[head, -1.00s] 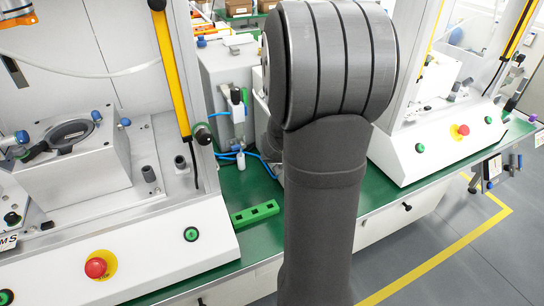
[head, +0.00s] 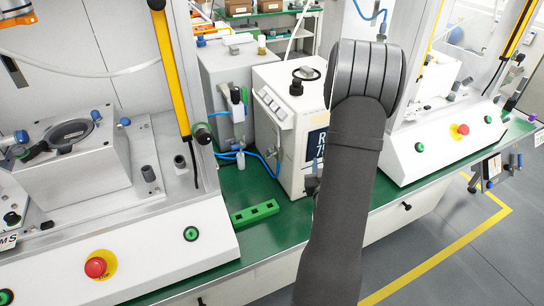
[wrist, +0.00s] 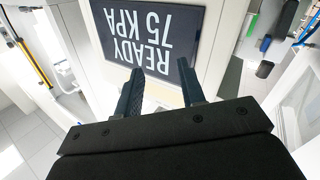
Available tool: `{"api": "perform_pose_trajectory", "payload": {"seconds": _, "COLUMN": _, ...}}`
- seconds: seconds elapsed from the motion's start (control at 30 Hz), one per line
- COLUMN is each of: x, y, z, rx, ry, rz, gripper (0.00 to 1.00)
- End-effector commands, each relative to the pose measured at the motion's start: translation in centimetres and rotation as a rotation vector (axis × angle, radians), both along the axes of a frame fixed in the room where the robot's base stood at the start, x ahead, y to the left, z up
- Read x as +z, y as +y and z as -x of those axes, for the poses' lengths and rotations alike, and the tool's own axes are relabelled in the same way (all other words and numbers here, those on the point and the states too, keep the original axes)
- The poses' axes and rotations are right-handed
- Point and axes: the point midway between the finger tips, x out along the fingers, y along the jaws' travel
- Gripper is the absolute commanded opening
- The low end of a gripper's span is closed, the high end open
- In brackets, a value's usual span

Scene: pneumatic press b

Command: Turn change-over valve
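A white box unit (head: 290,130) stands on the green bench in the head view, with a dark display (head: 316,146) on its front, partly hidden by my arm. In the wrist view the display (wrist: 155,38) appears upside down and reads "READY 75 KPA". My gripper (wrist: 159,68) is open and empty in the wrist view, its two dark fingers apart in front of the box's face by the display. In the head view my arm hides most of the gripper. I cannot tell which fitting is the change-over valve; a black knob (head: 296,88) sits on the box's top.
A grey cabinet (head: 228,75) with blue tubing stands left of the box. A green slotted block (head: 254,213) lies on the bench (head: 225,262). Press stations with a red stop button (head: 96,267) and yellow posts (head: 170,65) flank the bench at left and right.

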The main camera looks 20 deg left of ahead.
Motion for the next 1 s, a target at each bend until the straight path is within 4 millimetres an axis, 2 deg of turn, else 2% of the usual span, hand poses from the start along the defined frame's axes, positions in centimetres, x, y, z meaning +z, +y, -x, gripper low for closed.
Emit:
{"api": "perform_pose_trajectory", "payload": {"seconds": 0.1, "x": -1.8, "y": 1.6, "z": 2.5, "rx": 0.164, "ry": 0.032, "rz": -0.047, "gripper": 0.36}}
{"api": "perform_pose_trajectory", "payload": {"seconds": 0.3, "x": -3.4, "y": 4.1, "z": 7.0, "rx": 0.405, "ry": 0.093, "rz": -0.158, "gripper": 0.36}}
{"api": "perform_pose_trajectory", "payload": {"seconds": 0.5, "x": -3.8, "y": 5.2, "z": 9.6, "rx": 0.523, "ry": 0.131, "rz": -0.227, "gripper": 0.36}}
{"api": "perform_pose_trajectory", "payload": {"seconds": 0.67, "x": -3.8, "y": 5.9, "z": 9.5, "rx": 0.542, "ry": 0.134, "rz": -0.235, "gripper": 0.36}}
{"api": "perform_pose_trajectory", "payload": {"seconds": 1.0, "x": -3.7, "y": 10.0, "z": 5.6, "rx": 0.544, "ry": 0.131, "rz": -0.232, "gripper": 0.36}}
